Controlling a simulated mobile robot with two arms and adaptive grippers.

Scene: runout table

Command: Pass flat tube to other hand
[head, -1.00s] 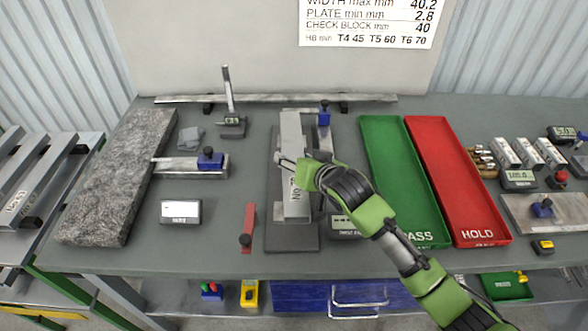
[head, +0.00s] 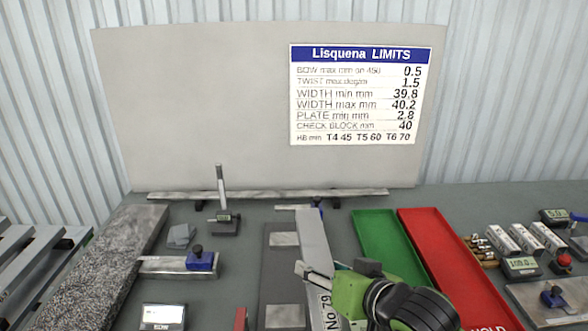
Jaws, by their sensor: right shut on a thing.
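The tube appears held above the table, over the right side of a dark fixture plate (head: 272,262) with two light pads. The near end of the tube runs out of the bottom of the view. My left gripper is not in view.
A green tray (head: 372,228) and a red tray (head: 440,240) lie to the right. A granite block (head: 110,260), a caliper (head: 175,265) and a height gauge (head: 222,222) are on the left. A straight bar (head: 265,194) lies along the back.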

